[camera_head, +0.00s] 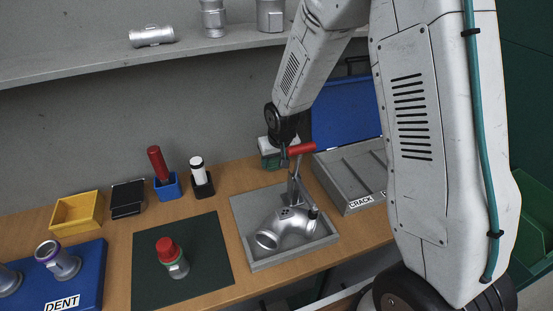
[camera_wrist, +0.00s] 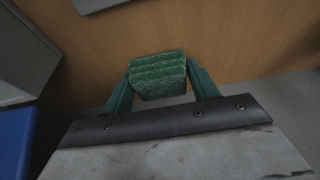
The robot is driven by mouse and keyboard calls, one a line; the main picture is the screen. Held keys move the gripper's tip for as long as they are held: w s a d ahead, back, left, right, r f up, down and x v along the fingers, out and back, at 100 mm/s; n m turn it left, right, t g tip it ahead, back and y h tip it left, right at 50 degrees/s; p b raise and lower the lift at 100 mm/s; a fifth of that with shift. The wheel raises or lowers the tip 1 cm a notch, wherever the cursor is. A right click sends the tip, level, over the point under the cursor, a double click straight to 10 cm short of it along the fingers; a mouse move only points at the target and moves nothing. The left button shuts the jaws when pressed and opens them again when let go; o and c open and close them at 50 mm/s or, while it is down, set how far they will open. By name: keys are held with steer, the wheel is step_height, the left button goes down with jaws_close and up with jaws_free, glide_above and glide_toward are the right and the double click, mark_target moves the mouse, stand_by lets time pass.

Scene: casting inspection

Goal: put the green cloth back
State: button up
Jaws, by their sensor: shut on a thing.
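The green cloth (camera_wrist: 158,75) is a folded, layered green pad held between the teal fingers of my gripper (camera_wrist: 160,84) in the wrist view. In the head view my gripper (camera_head: 270,163) points down at the back of the bench, behind the grey tray and left of the CRACK box. My arm and a red-handled tool partly cover it there. Brown bench top shows around the cloth in the wrist view. I cannot tell whether the cloth touches the bench.
A grey tray (camera_head: 246,226) holds a silver pipe casting (camera_head: 285,230), with the red-handled tool (camera_head: 301,149) above it. The CRACK box (camera_head: 345,180) stands right. Left are two marker holders, black and yellow bins (camera_head: 77,213), a dark mat (camera_head: 200,250) and the DENT tray (camera_head: 90,275).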

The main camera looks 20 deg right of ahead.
steer(key=shift+f, duration=0.4)
steer(key=shift+f, duration=0.15)
steer(key=o, duration=1)
steer(key=shift+s+f, duration=0.1)
steer(key=shift+s, duration=0.05)
steer(key=shift+d+r, duration=0.1)
steer(key=shift+r, duration=0.1)
steer(key=v, duration=0.8)
steer(key=shift+d+r, duration=0.1)
steer(key=shift+d, duration=0.2)
